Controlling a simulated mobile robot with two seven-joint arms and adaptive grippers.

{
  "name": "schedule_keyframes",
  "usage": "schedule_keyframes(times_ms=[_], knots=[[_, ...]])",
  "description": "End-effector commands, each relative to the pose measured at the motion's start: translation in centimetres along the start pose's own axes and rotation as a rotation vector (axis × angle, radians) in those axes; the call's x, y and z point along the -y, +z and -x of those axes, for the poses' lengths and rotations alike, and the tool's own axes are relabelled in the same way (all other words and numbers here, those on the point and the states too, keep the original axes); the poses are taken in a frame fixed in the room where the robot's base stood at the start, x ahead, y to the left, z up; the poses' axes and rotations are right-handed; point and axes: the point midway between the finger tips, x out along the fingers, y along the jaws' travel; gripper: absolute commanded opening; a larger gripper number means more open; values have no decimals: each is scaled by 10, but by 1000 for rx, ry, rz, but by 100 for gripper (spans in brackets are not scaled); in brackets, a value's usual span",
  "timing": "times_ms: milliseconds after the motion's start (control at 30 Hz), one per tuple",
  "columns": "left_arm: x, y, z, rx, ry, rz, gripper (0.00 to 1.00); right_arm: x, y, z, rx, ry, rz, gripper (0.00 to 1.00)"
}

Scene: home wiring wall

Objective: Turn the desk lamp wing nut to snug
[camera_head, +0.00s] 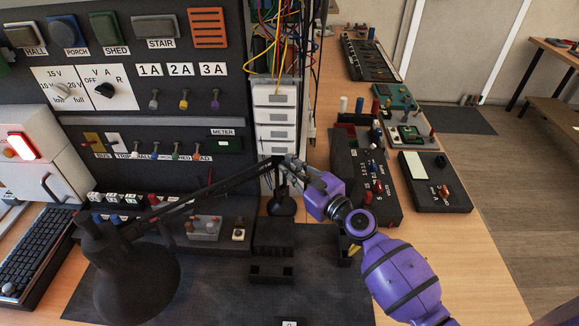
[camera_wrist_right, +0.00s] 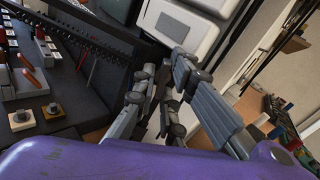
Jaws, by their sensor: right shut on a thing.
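The black desk lamp has its round shade (camera_head: 138,285) at the lower left in the head view. Its thin arm slants up to a joint near the wall's right edge, and its base (camera_head: 282,206) stands below. My right gripper (camera_head: 287,163) is at that upper joint, its fingers shut on the wing nut there. The nut is too small and covered to make out. In the wrist view, the fingers of my right gripper (camera_wrist_right: 164,82) close in at the end of the dark lamp arm (camera_wrist_right: 95,28). My left gripper is not in view.
The dark wiring panel (camera_head: 130,115) with switches and knobs rises behind the lamp. White modules (camera_head: 275,115) and loose wires (camera_head: 275,30) are just beyond my right gripper. Black device boxes (camera_head: 435,182) line the right side of the desk. A dark mat (camera_head: 320,285) lies in front.

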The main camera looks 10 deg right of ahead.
Motion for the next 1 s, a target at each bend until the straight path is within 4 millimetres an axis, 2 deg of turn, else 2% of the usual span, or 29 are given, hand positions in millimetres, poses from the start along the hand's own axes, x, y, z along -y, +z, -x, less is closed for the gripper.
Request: schedule_keyframes(times_ms=[33,467,633,667,800,1000], knots=[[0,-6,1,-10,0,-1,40,8,8,-1,11,-15,-19,0],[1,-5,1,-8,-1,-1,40,8,6,0,9,-14,-51,0],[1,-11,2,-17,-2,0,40,8,8,-1,11,-15,-101,0],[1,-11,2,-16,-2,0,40,8,7,-1,11,-15,-103,14],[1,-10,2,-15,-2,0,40,7,5,0,7,-12,-101,32],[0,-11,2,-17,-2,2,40,4,3,0,4,-7,-102,33]])
